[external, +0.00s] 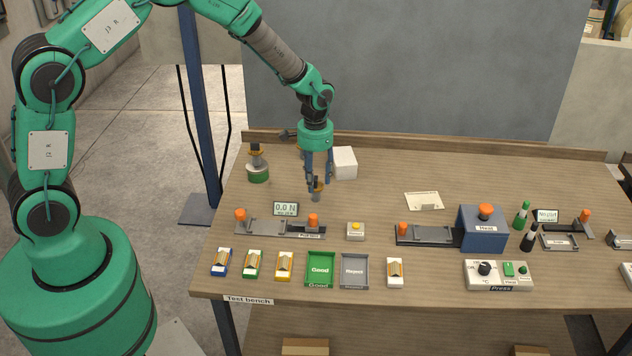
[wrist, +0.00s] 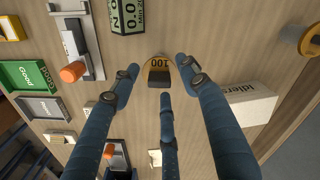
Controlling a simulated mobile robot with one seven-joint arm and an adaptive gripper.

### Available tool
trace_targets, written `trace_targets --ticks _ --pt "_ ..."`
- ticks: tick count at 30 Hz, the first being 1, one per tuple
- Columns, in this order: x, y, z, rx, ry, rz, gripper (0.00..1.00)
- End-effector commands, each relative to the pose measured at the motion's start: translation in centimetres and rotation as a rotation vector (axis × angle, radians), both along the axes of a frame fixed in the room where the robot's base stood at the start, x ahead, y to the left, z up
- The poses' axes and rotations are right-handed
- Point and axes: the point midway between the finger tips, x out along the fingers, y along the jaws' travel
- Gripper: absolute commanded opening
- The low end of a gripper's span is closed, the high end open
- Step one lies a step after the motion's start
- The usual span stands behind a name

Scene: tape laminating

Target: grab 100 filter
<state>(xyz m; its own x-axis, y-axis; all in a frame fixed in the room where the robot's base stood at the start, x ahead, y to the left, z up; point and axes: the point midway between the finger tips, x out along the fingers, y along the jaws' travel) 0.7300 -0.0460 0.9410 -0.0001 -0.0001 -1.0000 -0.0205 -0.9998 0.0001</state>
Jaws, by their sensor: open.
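The piece marked 100 (wrist: 158,65) has a round gold-brown top and a dark block on it. It stands on the bench directly below my gripper, and in the external view (external: 318,189) it is a small grey piece with a brown top. My gripper (external: 317,178) points straight down over it, with three blue fingers. In the wrist view my gripper (wrist: 158,80) is open, with fingers spread on both sides of the piece and one below it. I cannot tell whether any finger touches it.
A white box marked Idlers (external: 344,162) stands right of my gripper. A green-based piece with a brown top (external: 257,166) stands to the left. A 0.0 N display (external: 286,209) and peel tester (external: 280,228) are in front. Good (external: 320,268) and Reject (external: 355,270) trays lie near the front edge.

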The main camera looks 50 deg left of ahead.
Motion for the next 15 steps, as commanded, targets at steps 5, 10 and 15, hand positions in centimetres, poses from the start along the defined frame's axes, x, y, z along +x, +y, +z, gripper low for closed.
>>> trace_targets --ticks 5,10,15 --pt "0.00 0.00 -0.45 0.000 0.000 0.000 0.45" --pt "-0.01 0.00 -0.43 0.000 0.000 0.000 0.45" --pt "-0.01 -0.01 -0.80 0.000 0.001 0.000 0.45"
